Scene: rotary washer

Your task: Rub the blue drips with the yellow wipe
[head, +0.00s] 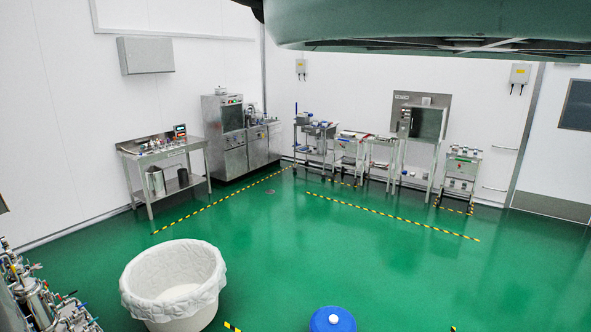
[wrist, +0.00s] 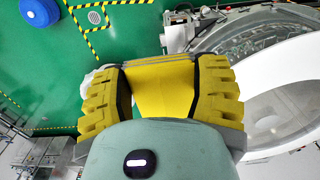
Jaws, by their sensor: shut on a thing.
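In the wrist view my gripper (wrist: 160,85) is shut on the yellow wipe (wrist: 163,92), which spans the space between its two yellow ribbed fingers. No blue drips can be made out in either view. A large round machine part with a clear window (wrist: 262,62) and a white rim (wrist: 295,90) lies to the right of my gripper in the wrist view. I cannot tell whether the wipe touches it. My gripper is not in the head view.
In the head view a lined white bin (head: 175,278) and a blue-topped container (head: 332,320) stand on the green floor (head: 290,250). A steel table (head: 165,150) and carts (head: 315,145) stand along the walls. Pipework (head: 40,300) is at lower left. The middle floor is clear.

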